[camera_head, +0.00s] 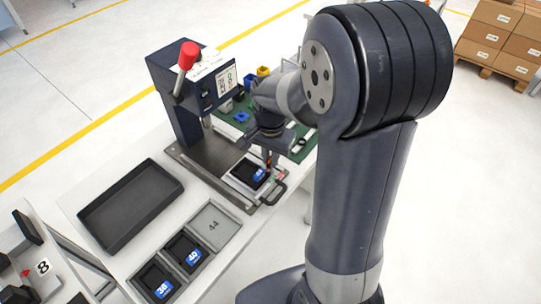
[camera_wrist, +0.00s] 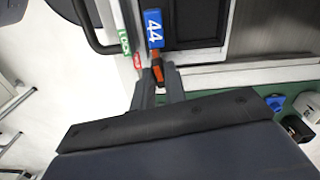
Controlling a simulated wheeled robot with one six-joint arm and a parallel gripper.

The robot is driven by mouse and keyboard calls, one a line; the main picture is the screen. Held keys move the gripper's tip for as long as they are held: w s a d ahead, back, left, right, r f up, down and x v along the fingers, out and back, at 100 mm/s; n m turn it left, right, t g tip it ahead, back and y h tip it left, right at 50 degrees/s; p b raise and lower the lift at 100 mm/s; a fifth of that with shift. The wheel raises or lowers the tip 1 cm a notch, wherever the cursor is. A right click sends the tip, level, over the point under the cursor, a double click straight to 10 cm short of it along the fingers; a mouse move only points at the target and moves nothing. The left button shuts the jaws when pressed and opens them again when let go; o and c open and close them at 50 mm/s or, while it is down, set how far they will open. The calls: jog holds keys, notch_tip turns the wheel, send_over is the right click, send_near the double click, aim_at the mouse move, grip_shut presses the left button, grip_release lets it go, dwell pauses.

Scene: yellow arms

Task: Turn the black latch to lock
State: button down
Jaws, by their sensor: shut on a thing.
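My gripper (camera_wrist: 158,80) is shut in the wrist view, with its two fingers on either side of a small black latch with orange on it (camera_wrist: 157,62). The latch sits at the edge of the fixture, just below the blue 44 tag (camera_wrist: 153,28). A green LOCK label (camera_wrist: 123,40) and a red label (camera_wrist: 137,62) lie just left of it. In the head view my gripper (camera_head: 269,150) reaches down to the front edge of the fixture tray (camera_head: 237,182). The fingers partly hide the latch, so its exact angle is unclear.
A black loop handle (camera_head: 276,194) sticks out close to the gripper. The press with the red knob (camera_head: 189,55) stands behind to the left. An empty dark tray (camera_head: 130,204) and small numbered trays (camera_head: 215,226) lie on the white table.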

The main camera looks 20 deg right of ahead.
jog(key=shift+m, duration=1)
jog(key=c, duration=1.4)
grip_release()
jog(key=shift+c, duration=0.2)
notch_tip(320, 180, up, 11)
jog(key=shift+f, duration=0.15)
